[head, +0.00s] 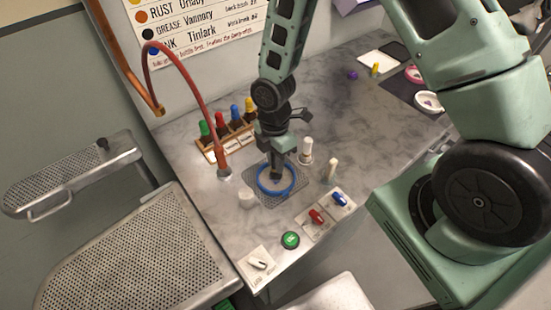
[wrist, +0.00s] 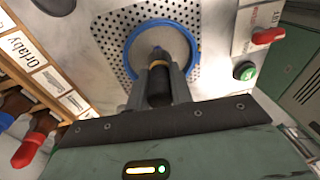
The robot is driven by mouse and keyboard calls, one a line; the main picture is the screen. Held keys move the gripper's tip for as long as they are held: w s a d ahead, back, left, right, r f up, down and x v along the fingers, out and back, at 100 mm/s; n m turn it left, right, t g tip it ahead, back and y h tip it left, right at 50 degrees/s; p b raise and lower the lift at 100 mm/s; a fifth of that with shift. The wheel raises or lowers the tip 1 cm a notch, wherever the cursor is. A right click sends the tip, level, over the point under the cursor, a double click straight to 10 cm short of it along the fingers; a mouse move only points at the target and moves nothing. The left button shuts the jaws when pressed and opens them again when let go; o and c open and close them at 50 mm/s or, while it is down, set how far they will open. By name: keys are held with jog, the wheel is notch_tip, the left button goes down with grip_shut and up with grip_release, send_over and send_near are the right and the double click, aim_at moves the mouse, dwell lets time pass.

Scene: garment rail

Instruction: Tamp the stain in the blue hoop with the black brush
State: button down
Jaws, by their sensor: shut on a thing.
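The blue hoop (head: 277,194) lies on a perforated metal plate set in the grey marble counter. In the wrist view the blue hoop (wrist: 197,50) rings a patch of grey cloth (wrist: 178,40). My gripper (wrist: 159,88) is shut on the black brush (wrist: 159,82), which has a tan band near its far end. The brush points down into the hoop, its tip near the cloth's middle; I cannot tell whether it touches. The stain is not clearly visible; the brush tip covers the middle. In the head view my gripper (head: 277,172) is over the hoop.
A wooden rack (head: 229,140) of bottles with coloured caps stands behind and left. A red hose (head: 197,83) arches beside it. White cylinders stand right of the hoop. Red and blue switches (head: 316,216) and a green button (head: 291,240) are in front. Perforated boards (head: 135,262) are at left.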

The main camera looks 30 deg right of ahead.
jog(key=shift+f+b, duration=0.3)
jog(key=shift+f, duration=0.3)
jog(key=shift+r, duration=0.1)
jog(key=shift+r+p, duration=0.8)
jog(key=shift+r, duration=0.05)
jog(key=shift+f, duration=0.1)
jog(key=shift+f+b, duration=0.65)
jog(key=shift+f, duration=0.15)
jog(key=shift+r+p, duration=0.8)
jog(key=shift+r, duration=0.1)
